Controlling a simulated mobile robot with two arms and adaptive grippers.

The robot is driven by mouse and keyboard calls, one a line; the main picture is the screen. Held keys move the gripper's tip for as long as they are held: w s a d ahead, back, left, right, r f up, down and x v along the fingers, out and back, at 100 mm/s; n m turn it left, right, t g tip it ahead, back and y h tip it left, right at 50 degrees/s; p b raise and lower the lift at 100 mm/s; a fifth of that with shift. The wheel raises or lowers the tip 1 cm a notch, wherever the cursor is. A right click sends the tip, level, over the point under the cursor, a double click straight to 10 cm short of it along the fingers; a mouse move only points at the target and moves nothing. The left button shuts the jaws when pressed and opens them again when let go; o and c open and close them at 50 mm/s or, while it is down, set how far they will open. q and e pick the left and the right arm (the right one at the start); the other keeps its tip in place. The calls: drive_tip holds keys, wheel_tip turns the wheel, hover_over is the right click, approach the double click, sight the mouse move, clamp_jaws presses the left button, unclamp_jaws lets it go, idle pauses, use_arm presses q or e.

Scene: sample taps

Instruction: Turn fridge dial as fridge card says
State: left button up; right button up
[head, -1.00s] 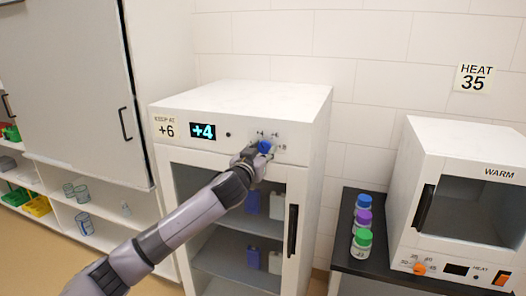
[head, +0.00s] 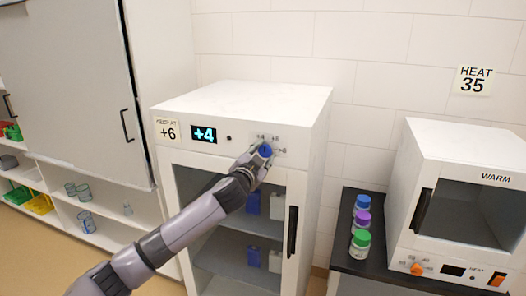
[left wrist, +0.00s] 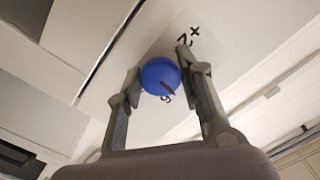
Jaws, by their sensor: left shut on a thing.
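The white fridge (head: 235,95) has a card (head: 166,130) that reads "KEEP AT +6" and a display (head: 204,134) that shows +4. Its blue dial (head: 265,151) is on the upper front panel, with small marks around it. My left gripper (head: 261,155) is at the dial and covers part of it. In the left wrist view the blue dial (left wrist: 160,76) sits between the two fingers of my left gripper (left wrist: 159,72), which are shut on it. A dark pointer line shows on the dial, and a "+2" mark is beside it. My right gripper is not in view.
The fridge's glass door has a dark handle (head: 292,231) below the dial. To the right, a black counter (head: 345,262) holds several capped bottles and a white warmer (head: 465,150). A "HEAT 35" card (head: 474,80) is on the wall. Shelves are at the left.

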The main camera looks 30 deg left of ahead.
use_arm(q)
drive_tip(key=shift+m+p, duration=0.85)
drive_tip(key=shift+m, duration=1.35)
drive_tip(key=o, duration=1.2)
drive_tip(key=shift+c, duration=0.2)
drive_tip(key=v, duration=1.2)
drive_tip(key=shift+a, duration=0.1)
